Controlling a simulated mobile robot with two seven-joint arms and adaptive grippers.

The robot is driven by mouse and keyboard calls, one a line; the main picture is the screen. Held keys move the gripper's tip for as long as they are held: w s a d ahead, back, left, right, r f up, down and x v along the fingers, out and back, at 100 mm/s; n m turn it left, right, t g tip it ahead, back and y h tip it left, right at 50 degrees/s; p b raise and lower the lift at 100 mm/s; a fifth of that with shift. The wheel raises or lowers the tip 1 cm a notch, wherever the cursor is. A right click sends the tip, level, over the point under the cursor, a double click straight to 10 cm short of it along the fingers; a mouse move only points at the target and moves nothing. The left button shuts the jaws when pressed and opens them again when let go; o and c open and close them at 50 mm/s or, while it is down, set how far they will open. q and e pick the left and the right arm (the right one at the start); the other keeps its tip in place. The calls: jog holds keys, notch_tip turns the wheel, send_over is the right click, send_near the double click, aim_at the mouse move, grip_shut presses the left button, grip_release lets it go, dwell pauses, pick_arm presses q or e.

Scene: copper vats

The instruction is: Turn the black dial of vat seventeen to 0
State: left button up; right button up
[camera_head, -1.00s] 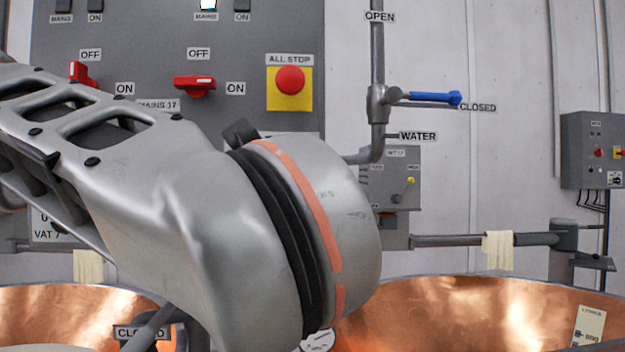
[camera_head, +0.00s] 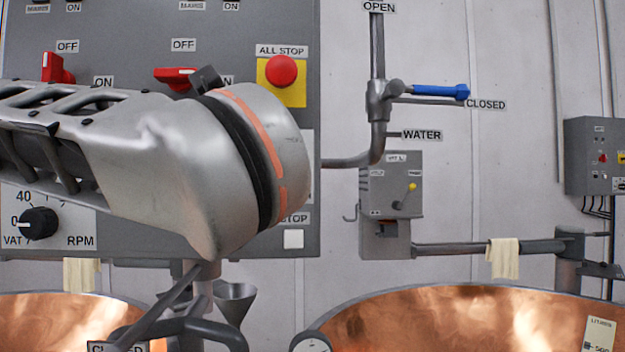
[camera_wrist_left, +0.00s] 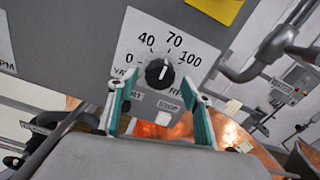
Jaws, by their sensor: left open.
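In the left wrist view a black dial (camera_wrist_left: 160,74) sits on a white scale plate (camera_wrist_left: 198,50) marked 0, 40, 70 and 100. Its white pointer line points up and slightly right, roughly toward 70. The plate's vat label is partly covered by a finger, so its number cannot be read. My left gripper (camera_wrist_left: 155,80) is open, its green-edged fingers on either side of the dial's lower part. I cannot tell whether they touch it. In the head view my left arm hides this dial and the gripper. My right gripper is not in view.
Another black dial (camera_head: 38,223) is on the panel's left. Red switches (camera_head: 176,76) and the red all-stop button (camera_head: 281,71) are above my arm. A white stop button (camera_head: 293,239) is at lower right. Copper vats (camera_head: 450,325) stand below; a blue-handled water valve (camera_head: 438,91) is right.

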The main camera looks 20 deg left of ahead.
pick_arm(q)
jog(key=shift+w+a, duration=0.25)
jog(key=shift+w, duration=0.25)
jog(key=c, duration=1.1)
